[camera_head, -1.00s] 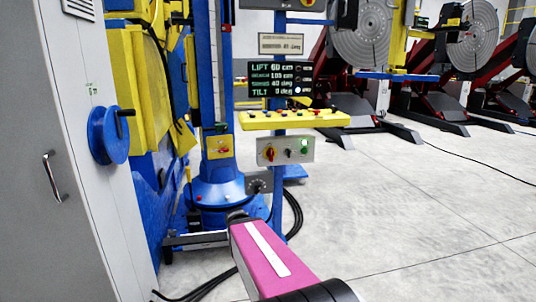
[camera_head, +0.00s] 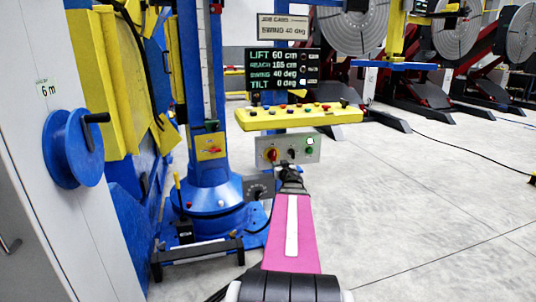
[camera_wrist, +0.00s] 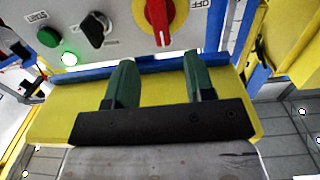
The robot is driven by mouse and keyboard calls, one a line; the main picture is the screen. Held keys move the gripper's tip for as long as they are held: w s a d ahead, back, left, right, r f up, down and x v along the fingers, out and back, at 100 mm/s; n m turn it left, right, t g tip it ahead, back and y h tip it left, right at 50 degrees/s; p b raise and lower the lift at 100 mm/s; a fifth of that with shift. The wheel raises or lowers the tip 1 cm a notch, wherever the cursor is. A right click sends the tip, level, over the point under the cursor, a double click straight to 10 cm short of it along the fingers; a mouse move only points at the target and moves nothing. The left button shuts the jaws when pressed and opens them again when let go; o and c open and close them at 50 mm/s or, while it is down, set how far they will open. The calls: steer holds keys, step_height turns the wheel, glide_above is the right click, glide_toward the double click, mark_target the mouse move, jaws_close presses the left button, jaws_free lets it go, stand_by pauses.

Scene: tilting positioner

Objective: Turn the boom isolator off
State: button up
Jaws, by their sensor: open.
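A red rotary switch on a yellow disc (camera_head: 271,155) sits at the left of a grey panel (camera_head: 299,143) on the blue post. In the wrist view the red handle (camera_wrist: 160,22) points down the picture, beside a cropped "OFF" label. My gripper (camera_wrist: 158,72) is open and empty. Its two dark green fingers stand apart, pointing toward the panel, with the handle's end between and just beyond their tips. In the head view my gripper (camera_head: 290,180) is just below the panel. Another red switch is on a yellow box (camera_head: 210,147) on the column. I cannot read which is the boom isolator.
A black selector (camera_wrist: 95,28) and a green button (camera_wrist: 49,37) with a lit lamp share the grey panel. A yellow button console (camera_head: 300,117) juts out above it. A dark dial box (camera_head: 259,188) is left of my gripper. Open floor lies right.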

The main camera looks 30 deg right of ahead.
mark_target(274, 156)
steer(key=x, duration=1.1)
steer(key=shift+w+r, duration=0.1)
steer(key=shift+r, duration=0.15)
jaws_close()
